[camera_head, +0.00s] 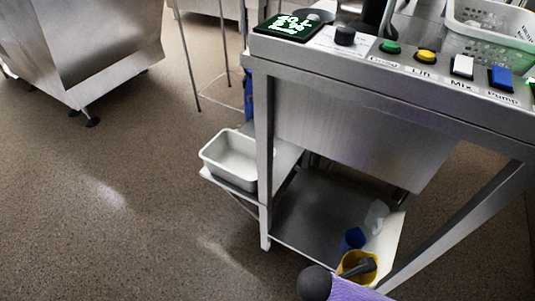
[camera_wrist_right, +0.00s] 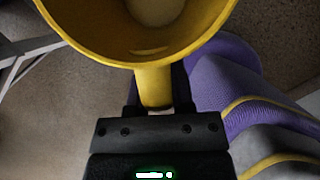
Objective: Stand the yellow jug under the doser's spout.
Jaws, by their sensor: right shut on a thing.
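The yellow jug (camera_head: 347,261) is low in the head view, by the front end of the bench's lower shelf. My right gripper (camera_wrist_right: 157,92) is shut on the jug's handle. In the right wrist view the jug's wide open mouth (camera_wrist_right: 68,22) faces the camera, and something pale shows at its bottom. In the head view my purple right arm and a dark part of it cover some of the jug. Whether the jug touches the shelf cannot be told. No spout can be made out. My left gripper is not in view.
The steel bench carries a panel with green (camera_head: 390,47), yellow (camera_head: 426,57), white and blue buttons. A blue cup (camera_head: 352,239) and a pale translucent vessel (camera_head: 376,214) stand on the lower shelf (camera_head: 315,205). A white tub (camera_head: 232,157) sits at the side.

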